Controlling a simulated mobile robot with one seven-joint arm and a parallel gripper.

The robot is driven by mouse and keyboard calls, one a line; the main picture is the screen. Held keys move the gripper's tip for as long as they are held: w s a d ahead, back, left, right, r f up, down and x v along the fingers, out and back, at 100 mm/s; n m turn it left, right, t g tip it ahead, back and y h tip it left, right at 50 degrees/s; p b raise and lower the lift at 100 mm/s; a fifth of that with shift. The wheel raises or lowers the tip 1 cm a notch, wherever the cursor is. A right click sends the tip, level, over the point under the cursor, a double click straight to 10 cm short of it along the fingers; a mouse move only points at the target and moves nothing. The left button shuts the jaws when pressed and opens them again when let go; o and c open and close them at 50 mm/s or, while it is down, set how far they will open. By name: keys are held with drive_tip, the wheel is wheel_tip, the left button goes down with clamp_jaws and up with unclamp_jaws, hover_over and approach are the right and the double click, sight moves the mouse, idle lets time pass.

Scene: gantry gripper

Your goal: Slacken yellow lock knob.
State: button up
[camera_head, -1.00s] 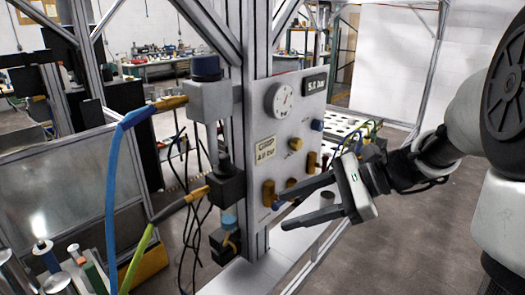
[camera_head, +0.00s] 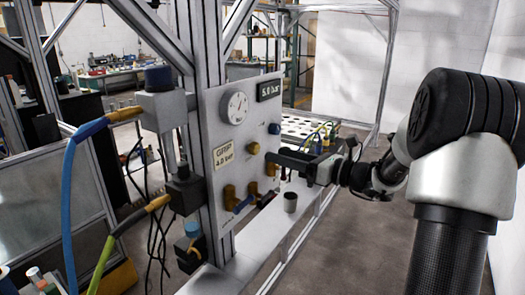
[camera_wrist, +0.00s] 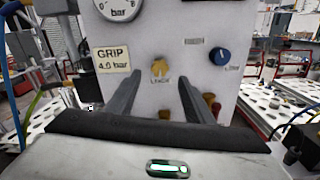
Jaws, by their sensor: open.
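The yellow lock knob (camera_head: 253,148) sits on the light grey panel (camera_head: 212,108), below the round gauge. In the wrist view the knob (camera_wrist: 159,67) has a small label under it. My gripper (camera_head: 274,157) is open and empty, its fingers pointing at the panel just right of and slightly below the knob in the head view. In the wrist view my gripper (camera_wrist: 162,82) has one finger on each side below the knob, which shows between and just beyond the tips. I see no contact with the knob.
A blue knob (camera_head: 274,128) is to the upper right of the yellow one. Brass fittings (camera_head: 230,195) stick out low on the panel. Blue and green hoses (camera_head: 70,215) hang at the left.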

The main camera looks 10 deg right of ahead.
sight(258, 149)
drive_tip(key=x, duration=0.6)
drive_tip(key=shift+w+a, duration=0.2)
drive_tip(key=shift+a, duration=0.05)
drive_tip(key=shift+f, duration=0.1)
drive_tip(key=c, duration=1)
